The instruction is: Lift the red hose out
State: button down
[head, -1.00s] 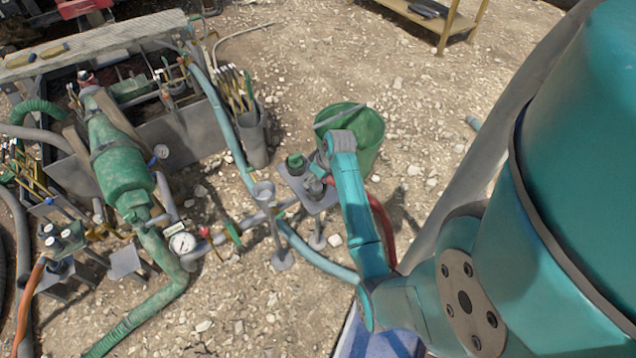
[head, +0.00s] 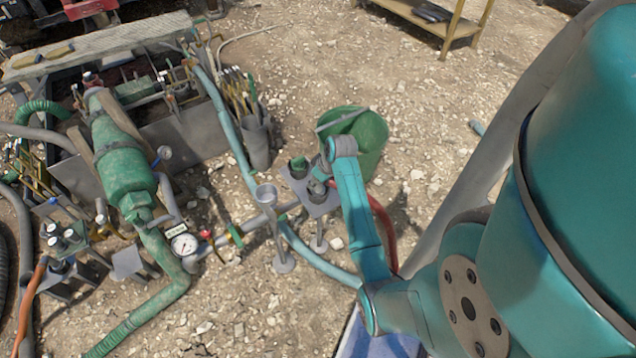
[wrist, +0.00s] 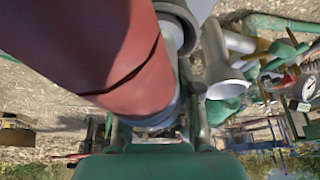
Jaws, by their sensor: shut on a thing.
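The red hose (head: 386,232) shows in the head view as a short curved length just right of my forearm; the arm hides the rest. In the wrist view a thick red length of it (wrist: 95,45) fills the upper left, with a dark line across it, and ends at a pale grey-blue collar. My gripper (wrist: 165,115) is shut on the red hose near that collar, by the small stand (head: 318,200). The fingertips are mostly hidden in both views, so the exact contact is unclear.
A green bucket (head: 362,150) stands just behind my gripper. A grey funnel on a post (head: 267,195) and a blue hose (head: 315,260) are close on the left. A green pump (head: 125,175) and gauge (head: 184,244) stand farther left. Open gravel lies behind.

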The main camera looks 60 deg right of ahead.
notch_tip(320, 180, up, 10)
dwell(0.5)
